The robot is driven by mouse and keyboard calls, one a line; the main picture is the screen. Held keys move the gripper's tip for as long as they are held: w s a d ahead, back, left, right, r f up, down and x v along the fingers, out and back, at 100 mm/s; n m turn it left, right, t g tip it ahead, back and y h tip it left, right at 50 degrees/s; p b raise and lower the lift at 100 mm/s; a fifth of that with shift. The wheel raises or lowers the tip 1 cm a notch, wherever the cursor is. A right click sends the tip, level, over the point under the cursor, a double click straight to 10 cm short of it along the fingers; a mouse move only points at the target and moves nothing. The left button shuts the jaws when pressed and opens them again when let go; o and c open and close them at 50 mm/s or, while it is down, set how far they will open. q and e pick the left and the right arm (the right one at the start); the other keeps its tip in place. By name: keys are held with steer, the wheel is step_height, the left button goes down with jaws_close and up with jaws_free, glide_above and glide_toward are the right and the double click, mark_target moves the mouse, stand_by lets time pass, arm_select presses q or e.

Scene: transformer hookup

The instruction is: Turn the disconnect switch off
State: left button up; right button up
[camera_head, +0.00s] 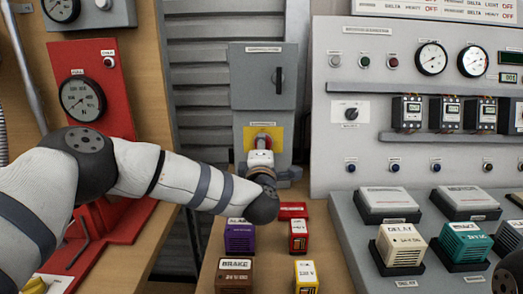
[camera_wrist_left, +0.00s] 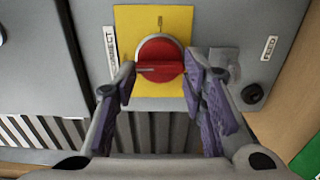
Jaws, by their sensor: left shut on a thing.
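The disconnect switch is a round red knob (camera_wrist_left: 160,57) on a yellow plate (camera_wrist_left: 125,22), on the front of a grey cabinet (camera_head: 262,75). A "DISCONNECT" label runs beside the plate in the left wrist view. A bar crosses the knob, lying about level in that view. My left gripper (camera_wrist_left: 158,84) has its two purple-padded fingers on either side of the knob and is shut on it. In the head view, my left gripper (camera_head: 261,155) is in front of the yellow plate (camera_head: 275,137) and hides much of the knob.
A red gauge panel (camera_head: 95,90) stands at left. A grey control panel (camera_head: 345,60) with meters and breakers stands at right. Labelled blocks, including a purple one (camera_head: 239,238) and a yellow one (camera_head: 305,277), sit on the wooden bench below my left arm.

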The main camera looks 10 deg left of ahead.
arm_select(q)
steer(key=o, duration=1.2)
steer(key=shift+c, duration=0.2)
steer(key=shift+s, duration=0.1)
steer(key=s+d, duration=0.2)
steer(key=s, duration=0.9)
steer(key=shift+s+d, duration=0.25)
steer(key=shift+s, duration=0.05)
